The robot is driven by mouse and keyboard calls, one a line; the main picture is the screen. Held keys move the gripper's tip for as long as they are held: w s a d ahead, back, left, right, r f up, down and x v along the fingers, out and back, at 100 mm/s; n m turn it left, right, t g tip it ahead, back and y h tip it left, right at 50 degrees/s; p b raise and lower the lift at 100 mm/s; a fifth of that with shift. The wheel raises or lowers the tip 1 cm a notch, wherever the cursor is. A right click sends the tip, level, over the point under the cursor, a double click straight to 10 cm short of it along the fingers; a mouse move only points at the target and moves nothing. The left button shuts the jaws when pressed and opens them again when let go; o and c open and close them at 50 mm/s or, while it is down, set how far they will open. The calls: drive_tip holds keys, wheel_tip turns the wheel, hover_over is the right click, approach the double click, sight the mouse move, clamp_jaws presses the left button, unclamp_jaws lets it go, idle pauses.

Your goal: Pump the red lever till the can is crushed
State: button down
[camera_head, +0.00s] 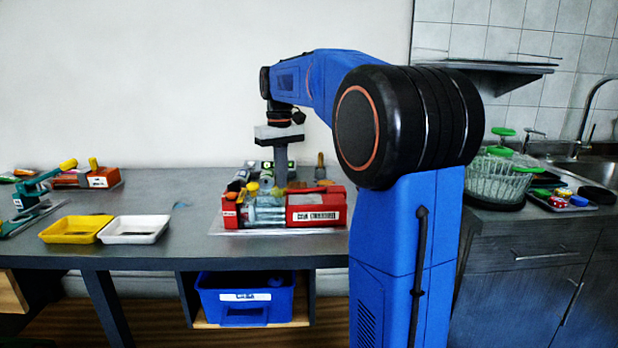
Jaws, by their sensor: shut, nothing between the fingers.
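A red crusher-like device (318,208) stands on a pale plate on the grey table, near its front edge. A silvery can-like cylinder (265,212) lies in its middle, between red end parts; I cannot tell how far it is squeezed. A yellow knob (253,188) shows at the device's top left. I cannot make out a separate red lever; my gripper and the clutter behind may hide it. My gripper (281,183) points straight down at the back of the device, shut and empty. Whether its tips touch anything is unclear.
An orange device with yellow knobs (104,178) and a green tool (34,190) stand at the left. A yellow tray (75,238) and a white tray (133,239) lie before them. A blue bin (246,313) sits below the table. A dish rack (500,180) is at right.

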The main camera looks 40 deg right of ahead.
drive_tip(key=shift+s+d+r, duration=0.15)
drive_tip(key=shift+d+r, duration=0.05)
drive_tip(key=shift+r, duration=1.35)
drive_tip(key=shift+s+d+r, duration=0.1)
drive_tip(key=shift+d+r, duration=0.05)
drive_tip(key=shift+r, duration=1.4)
drive_tip(key=shift+f, duration=0.15)
drive_tip(key=shift+w+a+f, duration=0.1)
drive_tip(key=shift+a+f, duration=0.1)
drive_tip(key=shift+f, duration=0.4)
drive_tip(key=shift+w+a+f, duration=0.1)
drive_tip(key=shift+a+f, duration=0.05)
drive_tip(key=shift+f, duration=0.55)
